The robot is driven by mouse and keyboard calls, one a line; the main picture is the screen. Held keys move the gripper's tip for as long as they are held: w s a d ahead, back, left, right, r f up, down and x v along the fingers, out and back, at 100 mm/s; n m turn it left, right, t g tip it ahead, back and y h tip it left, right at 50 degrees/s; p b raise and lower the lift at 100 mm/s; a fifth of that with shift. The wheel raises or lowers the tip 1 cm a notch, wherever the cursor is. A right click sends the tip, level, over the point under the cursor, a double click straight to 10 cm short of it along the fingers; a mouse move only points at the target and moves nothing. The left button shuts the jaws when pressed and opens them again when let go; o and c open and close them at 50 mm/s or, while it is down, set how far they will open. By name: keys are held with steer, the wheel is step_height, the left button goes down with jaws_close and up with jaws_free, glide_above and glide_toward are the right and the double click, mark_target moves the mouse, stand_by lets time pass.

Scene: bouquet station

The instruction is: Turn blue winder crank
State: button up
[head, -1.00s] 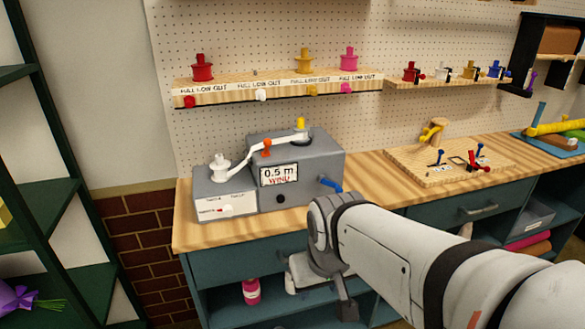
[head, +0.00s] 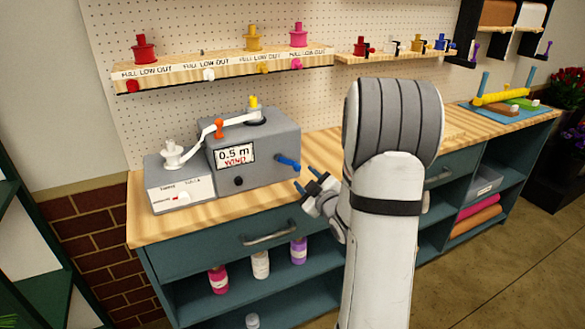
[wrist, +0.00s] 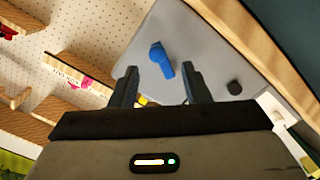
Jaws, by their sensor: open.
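The blue crank (head: 287,161) sticks out from the right part of the front of the grey winder (head: 262,142) on the wooden bench. The winder's display reads 0.5 m and WIND. A white ribbon runs from a white spool (head: 172,153) past an orange piece (head: 219,128) to the top of the winder. My gripper (head: 313,186) is open and empty, just right of and below the crank. In the wrist view the crank (wrist: 161,62) lies ahead of the gap between my fingers (wrist: 158,84), apart from them as far as I can tell.
A dark knob (head: 239,181) is on the winder's front, left of the crank. A drawer handle (head: 268,233) juts out below the bench top. A shelf (head: 228,71) with spools hangs above. My arm hides part of the bench to the right.

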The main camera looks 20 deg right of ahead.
mark_target(298, 169)
steer(key=shift+t, duration=0.3)
steer(key=w+p, duration=0.1)
steer(key=w, duration=0.6)
steer(key=shift+w, duration=0.35)
jaws_close()
steer(key=shift+f, duration=0.15)
